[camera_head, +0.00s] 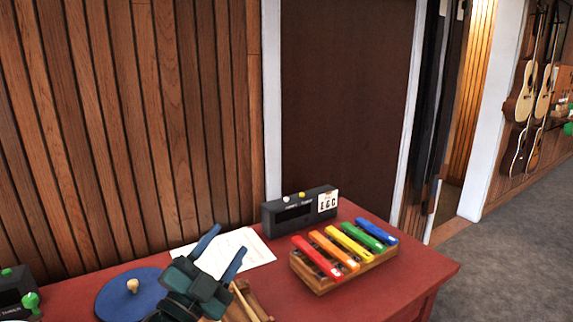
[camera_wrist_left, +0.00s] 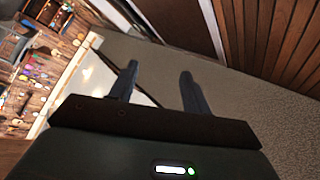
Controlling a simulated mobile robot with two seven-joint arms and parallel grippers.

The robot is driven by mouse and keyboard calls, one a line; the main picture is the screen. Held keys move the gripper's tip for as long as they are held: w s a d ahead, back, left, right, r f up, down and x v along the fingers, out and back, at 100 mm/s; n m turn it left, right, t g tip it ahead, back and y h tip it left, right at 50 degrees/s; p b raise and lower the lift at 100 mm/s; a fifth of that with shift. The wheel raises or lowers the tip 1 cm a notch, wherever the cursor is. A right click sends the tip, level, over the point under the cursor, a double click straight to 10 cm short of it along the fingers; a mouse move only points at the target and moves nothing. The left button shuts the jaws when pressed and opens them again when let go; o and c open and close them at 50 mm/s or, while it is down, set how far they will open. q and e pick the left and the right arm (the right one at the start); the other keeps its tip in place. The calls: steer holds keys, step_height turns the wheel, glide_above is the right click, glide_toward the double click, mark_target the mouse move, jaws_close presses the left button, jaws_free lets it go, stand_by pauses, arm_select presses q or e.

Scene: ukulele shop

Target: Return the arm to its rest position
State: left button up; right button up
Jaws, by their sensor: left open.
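My left gripper (camera_head: 229,240) is above the red table (camera_head: 410,277) in the head view. Its two fingers are apart with nothing between them. The gripper also shows in the left wrist view (camera_wrist_left: 160,71), its fingers spread and empty. That view looks out over carpet and walls, tilted. My right gripper is in neither view.
A xylophone with coloured bars (camera_head: 342,249), a black box (camera_head: 299,207), white paper (camera_head: 250,248) and a blue disc (camera_head: 115,297) are on the table. A wooden object (camera_head: 240,304) is partly hidden by my gripper. Guitars (camera_head: 526,92) hang far right. Carpet (camera_head: 500,270) is clear.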

arm_select(q)
steer(key=s+a+f+n+g+y, duration=0.1)
steer(key=s+a+f+n+y, duration=0.2)
steer(key=a+f+n+y, duration=0.5)
steer(key=s+a+f+n+g+y, duration=0.1)
steer(key=s+f+n+g, duration=0.1)
steer(key=s+f, duration=0.3)
steer(key=s+a+f+n+g+y, duration=0.1)
steer(key=s+f+g, duration=0.4)
steer(key=s+a+f+n+g+y, duration=0.1)
steer(key=s+f+n+g, duration=0.1)
steer(key=s+f+g, duration=0.1)
steer(key=shift+s+f+n+g, duration=0.3)
steer(key=shift+s+f, duration=0.6)
steer(key=shift+s, duration=0.25)
steer(key=s+d+f+g+h, duration=0.1)
steer(key=s+f+g, duration=0.25)
steer(key=s, duration=0.55)
steer(key=w+d+f+m+t+h+p, duration=0.1)
steer(key=w+d+f+t+h+p, duration=0.1)
steer(key=w+d+t, duration=0.3)
steer(key=shift+d+f+t+h, duration=0.45)
steer(key=shift+d+f+h, duration=0.25)
steer(key=shift+d+f, duration=0.15)
steer(key=shift+c, duration=0.3)
